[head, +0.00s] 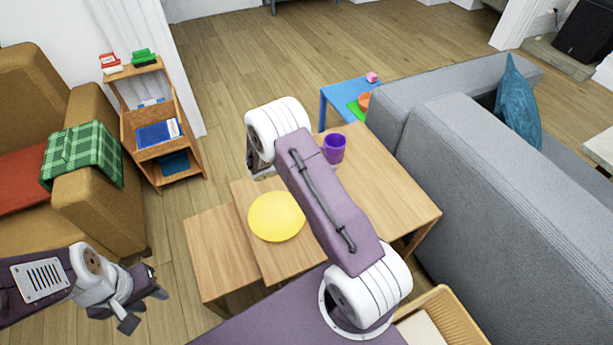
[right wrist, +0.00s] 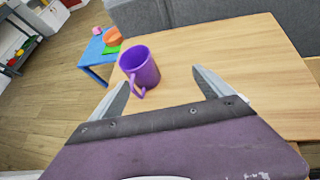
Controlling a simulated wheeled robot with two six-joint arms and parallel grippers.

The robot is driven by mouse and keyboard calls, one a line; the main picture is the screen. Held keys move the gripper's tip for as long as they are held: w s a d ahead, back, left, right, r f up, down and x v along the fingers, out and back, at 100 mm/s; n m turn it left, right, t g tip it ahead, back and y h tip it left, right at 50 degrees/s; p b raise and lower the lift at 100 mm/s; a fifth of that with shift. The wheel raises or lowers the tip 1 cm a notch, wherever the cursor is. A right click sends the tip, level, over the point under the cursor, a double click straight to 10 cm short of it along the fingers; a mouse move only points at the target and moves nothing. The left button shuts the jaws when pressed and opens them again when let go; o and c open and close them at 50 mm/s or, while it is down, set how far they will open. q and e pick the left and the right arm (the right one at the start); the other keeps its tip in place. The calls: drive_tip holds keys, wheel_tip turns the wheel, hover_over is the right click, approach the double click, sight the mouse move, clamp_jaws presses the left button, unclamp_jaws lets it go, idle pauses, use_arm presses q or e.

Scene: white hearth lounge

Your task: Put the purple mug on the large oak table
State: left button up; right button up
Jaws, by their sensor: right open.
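The purple mug (head: 335,148) is upright on the large oak table (head: 405,200), near its far left corner. In the right wrist view the mug (right wrist: 141,68) shows its handle turned toward my right gripper (right wrist: 162,76). That gripper's jaws are open, with the mug ahead between them, nearer the left finger; I see no grip on it. In the head view my right arm hides the right gripper. My left gripper (head: 143,308) is at the lower left, apart from the tables, its fingers spread and empty. The table's oak top (right wrist: 265,75) fills the wrist view's right side.
A yellow plate (head: 277,217) lies on a lower oak table; a smaller one (head: 218,255) is left of it. A blue table (head: 338,94) stands behind. The grey sofa (head: 480,190) borders the right, and a tan armchair (head: 95,210) the left. The large table's right part is clear.

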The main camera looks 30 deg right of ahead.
drive_tip(key=s+a+r+m+y, duration=0.3)
drive_tip(key=s+a+m+y, duration=0.3)
drive_tip(key=s+a+m, duration=0.3)
drive_tip(key=s+a+r+m+y, duration=0.3)
drive_tip(key=s+a+m+y, duration=0.2)
drive_tip(key=s+a+m, duration=0.4)
drive_tip(key=shift+s+a+r+m+y, duration=0.3)
drive_tip(key=shift+s+a+m+y, duration=0.15)
drive_tip(key=shift+a, duration=0.6)
drive_tip(key=shift+r, duration=0.1)
wheel_tip(320, 180, up, 20)
drive_tip(key=p, duration=2)
